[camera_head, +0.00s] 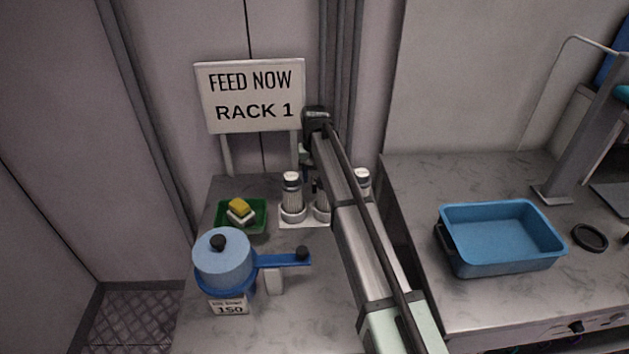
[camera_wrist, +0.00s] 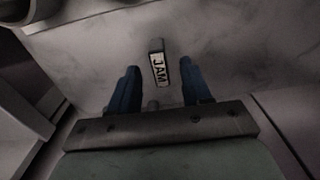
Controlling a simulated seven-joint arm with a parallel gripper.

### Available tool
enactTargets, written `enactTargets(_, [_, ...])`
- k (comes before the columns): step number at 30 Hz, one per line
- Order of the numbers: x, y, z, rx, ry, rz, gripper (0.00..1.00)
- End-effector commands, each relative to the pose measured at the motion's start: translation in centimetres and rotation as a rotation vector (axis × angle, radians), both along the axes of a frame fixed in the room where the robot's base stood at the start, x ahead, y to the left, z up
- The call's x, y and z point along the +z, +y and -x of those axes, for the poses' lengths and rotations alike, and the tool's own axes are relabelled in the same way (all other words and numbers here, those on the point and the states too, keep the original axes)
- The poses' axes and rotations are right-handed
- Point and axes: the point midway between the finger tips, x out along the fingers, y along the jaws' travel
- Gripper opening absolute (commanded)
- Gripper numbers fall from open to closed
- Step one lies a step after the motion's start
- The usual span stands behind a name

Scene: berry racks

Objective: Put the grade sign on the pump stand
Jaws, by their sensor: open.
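The grade sign (camera_wrist: 159,69), a small white card lettered JAM with a grey piece at its top end, is on the grey counter in the wrist view. My gripper (camera_wrist: 160,78) is open, with its two blue fingers on either side of the sign and a gap to each. I cannot tell whether they are level with it. In the head view my arm hides the sign and most of the gripper. A white stand (camera_head: 289,222) with several upright, pale-capped bottles is on the left counter, partly behind my arm; it may be the pump stand.
A blue pot device (camera_head: 223,266) with a side handle and a 150 card stands at the front left. A green tray (camera_head: 226,228) is behind it. A FEED NOW RACK 1 board (camera_head: 252,96) stands at the back. A blue bin (camera_head: 500,259) is on the right counter.

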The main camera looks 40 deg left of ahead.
Motion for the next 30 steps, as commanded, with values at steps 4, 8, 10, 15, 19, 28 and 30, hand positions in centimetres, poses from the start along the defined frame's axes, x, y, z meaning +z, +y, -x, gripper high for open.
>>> enactTargets(4, [3.0,0.1,0.0,0.0,-0.001,-0.001,0.48])
enactTargets(8, [5.4,0.1,0.0,0.0,-0.001,-0.001,0.48])
enactTargets(10, [6.4,0.1,0.0,0.0,-0.001,-0.001,0.48])
enactTargets(15, [8.4,0.1,0.0,0.0,0.0,0.0,0.48])
enactTargets(19, [9.2,0.0,0.0,0.0,0.0,0.0,0.48])
enactTargets(28, [9.4,0.0,0.0,0.0,0.0,0.0,0.48])
enactTargets(30, [9.4,0.0,0.0,0.0,0.0,0.0,0.48])
